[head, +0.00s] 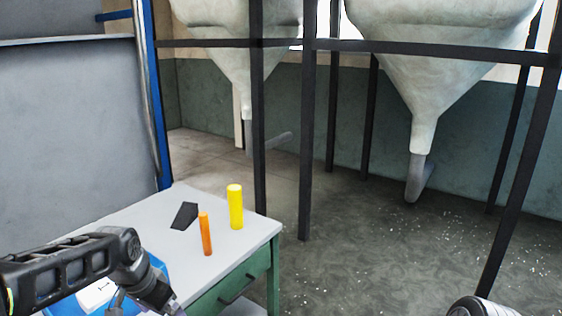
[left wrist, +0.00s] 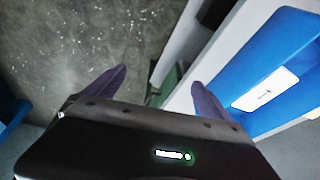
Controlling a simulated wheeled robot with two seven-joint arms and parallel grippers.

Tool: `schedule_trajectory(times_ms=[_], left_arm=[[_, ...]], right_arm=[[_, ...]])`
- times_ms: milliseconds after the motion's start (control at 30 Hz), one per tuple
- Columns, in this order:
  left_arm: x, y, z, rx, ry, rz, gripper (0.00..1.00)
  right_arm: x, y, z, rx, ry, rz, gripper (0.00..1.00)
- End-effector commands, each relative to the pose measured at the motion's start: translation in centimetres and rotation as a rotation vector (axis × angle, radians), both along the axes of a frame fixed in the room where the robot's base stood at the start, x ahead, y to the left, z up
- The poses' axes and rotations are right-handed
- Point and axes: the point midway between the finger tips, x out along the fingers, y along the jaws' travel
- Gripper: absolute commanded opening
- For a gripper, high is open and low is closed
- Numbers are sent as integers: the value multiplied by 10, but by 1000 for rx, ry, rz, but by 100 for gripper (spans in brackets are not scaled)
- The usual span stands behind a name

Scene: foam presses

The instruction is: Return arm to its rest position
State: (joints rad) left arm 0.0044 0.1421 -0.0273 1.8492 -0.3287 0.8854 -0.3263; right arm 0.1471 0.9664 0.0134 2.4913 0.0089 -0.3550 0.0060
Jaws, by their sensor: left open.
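My left arm comes in from the lower left of the head view, over the near left part of the table. My left gripper (head: 178,306) is at the bottom edge of that view, partly cut off. In the left wrist view, my left gripper (left wrist: 155,88) has its two purple fingers apart with nothing between them. The floor, the table's edge and a green part of the table show beyond the fingers. A grey rounded part (head: 484,307) at the bottom right of the head view looks like my right arm; its gripper is not in view.
A white-topped table (head: 130,215) with a green drawer holds a yellow cylinder (head: 235,207), an orange cylinder (head: 205,234) and a dark flat piece (head: 184,215). A blue case (left wrist: 260,62) with a white label lies near my left gripper. Dark posts (head: 307,150) and pale hoppers (head: 430,60) stand behind.

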Motion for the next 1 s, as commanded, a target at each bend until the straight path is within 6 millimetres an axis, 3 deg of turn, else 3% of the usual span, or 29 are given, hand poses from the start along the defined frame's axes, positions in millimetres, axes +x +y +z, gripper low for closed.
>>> schedule_trajectory(times_ms=[167,267,400,533,700,800,1000], left_arm=[[18,-52,-71,-144,-73,92,94],[7,-93,-140,-256,-78,195,94],[-46,-135,-234,-370,-28,369,94],[-123,-158,-298,-396,76,486,94],[-211,-175,-339,-374,247,522,94],[-241,-181,-350,-365,315,520,94],[-255,-183,-357,-362,350,524,94]], right_arm=[[0,0,0,0,0,0,0],[0,0,0,0,0,0,0],[0,0,0,0,0,0,0],[0,0,0,0,0,0,0],[0,0,0,0,0,0,0],[0,0,0,0,0,0,0],[0,0,0,0,0,0,0]])
